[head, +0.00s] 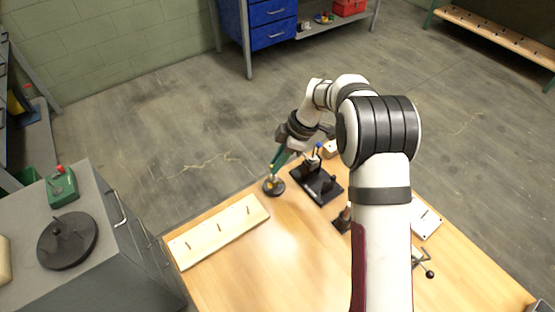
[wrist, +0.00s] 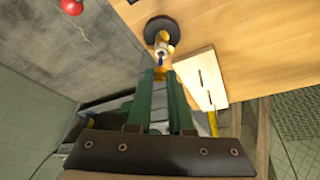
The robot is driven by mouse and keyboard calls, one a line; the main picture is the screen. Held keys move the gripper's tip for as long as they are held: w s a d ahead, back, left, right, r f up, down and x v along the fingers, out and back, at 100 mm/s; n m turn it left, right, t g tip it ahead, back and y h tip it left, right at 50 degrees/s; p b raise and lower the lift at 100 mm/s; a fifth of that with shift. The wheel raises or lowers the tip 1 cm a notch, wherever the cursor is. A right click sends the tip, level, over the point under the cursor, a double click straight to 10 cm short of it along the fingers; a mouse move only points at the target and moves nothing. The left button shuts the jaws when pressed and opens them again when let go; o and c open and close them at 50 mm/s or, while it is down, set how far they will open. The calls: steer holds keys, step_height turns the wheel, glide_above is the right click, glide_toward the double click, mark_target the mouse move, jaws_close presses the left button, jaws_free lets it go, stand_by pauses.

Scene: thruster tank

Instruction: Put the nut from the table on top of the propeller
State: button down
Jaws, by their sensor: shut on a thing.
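My gripper (head: 272,172) with green fingers points down over a round black stand (head: 275,188) near the table's far left edge. In the wrist view the fingers (wrist: 161,72) are closed together on a small thing, which I take to be the nut (wrist: 161,49); it is pale with a bluish spot. A yellow part, likely the propeller (wrist: 162,32), shows on the black stand (wrist: 176,26) just beyond the fingertips. Whether the nut touches the propeller cannot be told. The fingers hide part of the nut and propeller.
A pale wooden board with pegs (head: 218,232) lies left on the table. A black fixture (head: 318,184) stands right of the stand, and a white plate (head: 426,222) lies farther right. A grey cabinet (head: 130,265) stands left of the table. The table's middle is clear.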

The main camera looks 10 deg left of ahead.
steer(key=shift+f, duration=0.45)
steer(key=shift+f, duration=0.25)
steer(key=shift+f, duration=0.2)
stand_by(0.4)
steer(key=shift+f, duration=0.45)
steer(key=shift+f, duration=0.25)
stand_by(0.3)
steer(key=c, duration=0.7)
jaws_free()
steer(key=shift+c, duration=0.2)
